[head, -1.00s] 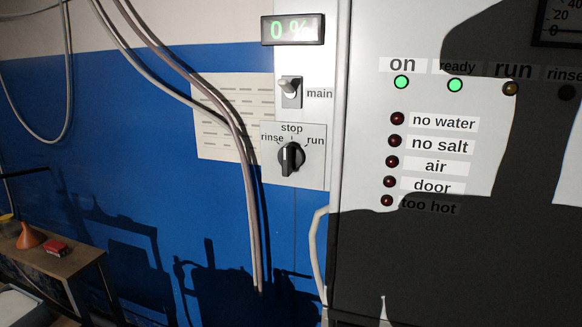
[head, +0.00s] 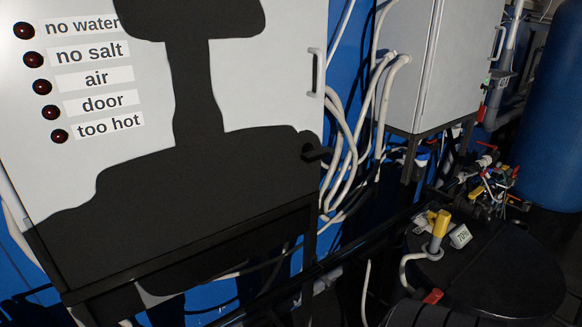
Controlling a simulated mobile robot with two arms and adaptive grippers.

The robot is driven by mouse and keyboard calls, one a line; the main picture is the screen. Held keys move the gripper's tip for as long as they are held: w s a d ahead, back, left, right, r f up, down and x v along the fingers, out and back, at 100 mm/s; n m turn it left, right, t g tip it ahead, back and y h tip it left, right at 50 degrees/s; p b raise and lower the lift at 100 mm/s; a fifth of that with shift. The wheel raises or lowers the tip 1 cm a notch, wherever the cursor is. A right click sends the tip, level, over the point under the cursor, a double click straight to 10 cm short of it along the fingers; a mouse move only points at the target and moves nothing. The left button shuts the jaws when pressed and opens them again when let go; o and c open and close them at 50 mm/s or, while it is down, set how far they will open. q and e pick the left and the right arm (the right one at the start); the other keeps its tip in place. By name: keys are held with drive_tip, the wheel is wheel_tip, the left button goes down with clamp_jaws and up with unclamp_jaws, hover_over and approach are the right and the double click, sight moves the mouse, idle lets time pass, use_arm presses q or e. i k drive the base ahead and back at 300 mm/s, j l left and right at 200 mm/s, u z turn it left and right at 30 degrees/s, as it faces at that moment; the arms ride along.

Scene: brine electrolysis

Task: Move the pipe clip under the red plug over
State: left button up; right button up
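I cannot make out a pipe clip or tell which red part is the red plug. A small red piece (head: 433,296) shows at the bottom right, by the near edge of a round black lid (head: 510,275). Another red part (head: 487,147) shows among a cluster of small coloured fittings (head: 490,185) at the right. The details of that cluster are too small to tell. Neither of my grippers is in view.
A large grey cabinet (head: 270,70) with warning lamps fills the left. A second cabinet (head: 408,60) stands behind it. A yellow-topped fitting (head: 440,225) and a white tag (head: 460,236) are at the black lid. White hoses (head: 340,150) hang between cabinets. A blue tank (head: 550,110) stands far right.

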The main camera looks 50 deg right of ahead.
sight(331, 285)
drive_tip(key=z, duration=1.85)
